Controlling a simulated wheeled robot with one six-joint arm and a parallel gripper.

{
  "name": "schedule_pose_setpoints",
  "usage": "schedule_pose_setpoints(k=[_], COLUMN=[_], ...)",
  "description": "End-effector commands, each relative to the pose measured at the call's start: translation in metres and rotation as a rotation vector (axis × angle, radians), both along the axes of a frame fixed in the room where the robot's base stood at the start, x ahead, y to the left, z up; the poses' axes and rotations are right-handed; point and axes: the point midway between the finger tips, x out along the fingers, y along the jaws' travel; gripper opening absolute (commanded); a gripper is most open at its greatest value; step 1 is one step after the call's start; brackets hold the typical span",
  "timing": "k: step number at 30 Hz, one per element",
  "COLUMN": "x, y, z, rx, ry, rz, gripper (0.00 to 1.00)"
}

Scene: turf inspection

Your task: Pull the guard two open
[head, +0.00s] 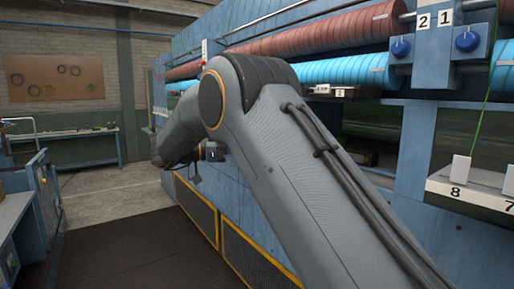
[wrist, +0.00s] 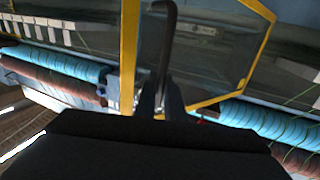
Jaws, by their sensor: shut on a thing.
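In the wrist view, a yellow-framed guard (wrist: 129,55) with a dark see-through panel fills the upper middle and looks tilted. A black bar handle (wrist: 168,40) stands against it. My gripper (wrist: 162,98) is shut on this handle, with its two dark fingers close together around its lower end in the picture. No number shows on this guard. Two yellow-edged mesh panels (head: 197,206) show low on the blue machine; I cannot tell whether either is the held one.
Red rollers (head: 340,28) and light blue rollers (head: 350,70) run along the machine. Blue knobs (head: 401,47) sit under the labels 2 and 1. A blue bench (head: 40,190) stands left; dark floor lies between.

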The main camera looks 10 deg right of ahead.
Motion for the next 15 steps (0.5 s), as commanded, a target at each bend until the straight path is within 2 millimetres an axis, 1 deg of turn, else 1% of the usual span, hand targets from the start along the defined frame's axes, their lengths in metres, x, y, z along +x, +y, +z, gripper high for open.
schedule_pose_setpoints(k=[6, 15], x=[0.0060, 0.0066], y=[-0.0021, -0.0031], z=[-0.0005, 0.0000], rx=[0.001, 0.000], ry=[0.002, 0.001], rz=[-0.014, -0.015], gripper=[0.00, 0.00])
